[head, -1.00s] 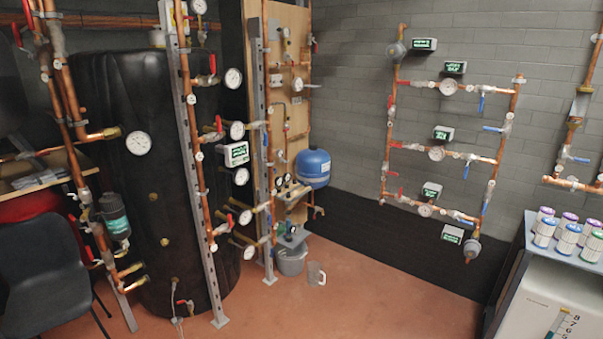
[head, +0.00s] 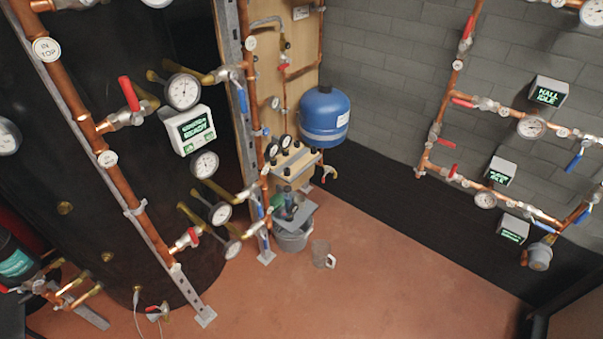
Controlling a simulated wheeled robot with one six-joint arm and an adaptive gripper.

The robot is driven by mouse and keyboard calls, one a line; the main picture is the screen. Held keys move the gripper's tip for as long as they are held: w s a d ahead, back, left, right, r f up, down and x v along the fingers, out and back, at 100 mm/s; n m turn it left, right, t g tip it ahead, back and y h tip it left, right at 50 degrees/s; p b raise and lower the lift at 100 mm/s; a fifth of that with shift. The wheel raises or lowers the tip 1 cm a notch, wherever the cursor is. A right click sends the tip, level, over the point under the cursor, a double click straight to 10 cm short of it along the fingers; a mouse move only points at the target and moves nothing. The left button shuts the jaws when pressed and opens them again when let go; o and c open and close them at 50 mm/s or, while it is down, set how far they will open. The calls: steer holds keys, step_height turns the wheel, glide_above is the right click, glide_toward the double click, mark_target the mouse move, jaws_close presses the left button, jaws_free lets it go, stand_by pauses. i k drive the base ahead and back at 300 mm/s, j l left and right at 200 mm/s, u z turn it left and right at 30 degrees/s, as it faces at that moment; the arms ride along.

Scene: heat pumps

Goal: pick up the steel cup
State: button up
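The steel cup (head: 320,253) stands on the reddish floor in the head view, just right of a grey bucket (head: 292,240). It is small in the picture and brownish grey, with a pale handle on its right side. Its inside is too small to make out. My gripper is not in view.
A blue tank (head: 325,117) hangs on the wooden board above the cup. Copper pipes with valves and gauges stand left of the cup, before a large black cylinder (head: 60,150). More pipes run along the grey wall (head: 385,75). The floor (head: 380,285) right of the cup is clear.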

mark_target(300, 198)
steer(key=i, duration=1.1)
steer(key=i+l+u, duration=0.1)
steer(key=i, duration=0.95)
steer(key=i+u, duration=0.15)
steer(key=i, duration=0.3)
